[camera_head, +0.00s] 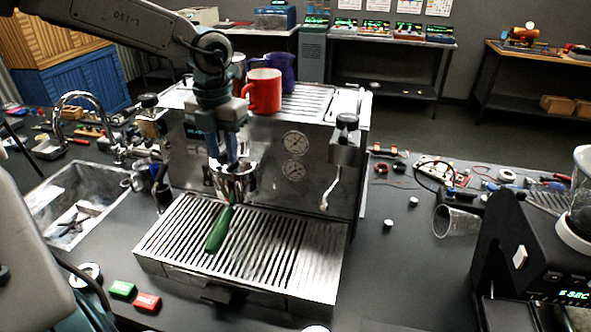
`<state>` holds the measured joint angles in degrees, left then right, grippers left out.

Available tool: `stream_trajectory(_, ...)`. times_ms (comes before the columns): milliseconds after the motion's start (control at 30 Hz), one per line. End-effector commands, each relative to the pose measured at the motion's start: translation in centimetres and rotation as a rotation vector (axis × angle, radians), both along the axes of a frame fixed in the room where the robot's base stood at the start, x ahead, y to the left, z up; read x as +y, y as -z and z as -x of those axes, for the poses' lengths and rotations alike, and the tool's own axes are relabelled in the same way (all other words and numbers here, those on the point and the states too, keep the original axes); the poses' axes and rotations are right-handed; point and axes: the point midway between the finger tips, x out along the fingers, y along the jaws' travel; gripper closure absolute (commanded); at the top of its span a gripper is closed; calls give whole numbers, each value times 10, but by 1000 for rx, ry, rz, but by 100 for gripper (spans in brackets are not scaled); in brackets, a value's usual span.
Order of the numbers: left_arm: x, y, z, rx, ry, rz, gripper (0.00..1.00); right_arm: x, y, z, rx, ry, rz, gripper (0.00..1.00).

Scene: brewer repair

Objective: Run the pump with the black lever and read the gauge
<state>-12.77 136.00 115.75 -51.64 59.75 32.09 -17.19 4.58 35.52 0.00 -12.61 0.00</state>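A chrome group with a green-handled portafilter (217,230) hangs over the slatted drip tray (310,262). My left gripper (223,158) points down just above and in front of the chrome group. Its fingers look apart, but whether something is between them is unclear. I cannot make out the black lever for sure; the gripper hides part of this area. My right gripper is not in view.
A red mug (264,90) and a purple pitcher (284,70) stand on the machine. A black-knobbed steam wand (331,190) is at its right. A sink (72,200) is left, a grinder (540,250) right. Green (122,289) and red (147,302) buttons lie in front.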

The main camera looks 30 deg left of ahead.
Motion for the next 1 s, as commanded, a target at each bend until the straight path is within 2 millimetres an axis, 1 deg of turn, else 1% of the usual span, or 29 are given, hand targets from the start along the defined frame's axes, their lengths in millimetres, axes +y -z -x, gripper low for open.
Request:
stream_trajectory(600, 26, 0, 2, -1, 329, 0, 73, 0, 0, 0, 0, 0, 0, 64)
stream_trajectory(1000, 26, 0, 2, -1, 333, -1, 73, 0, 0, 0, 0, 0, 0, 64)
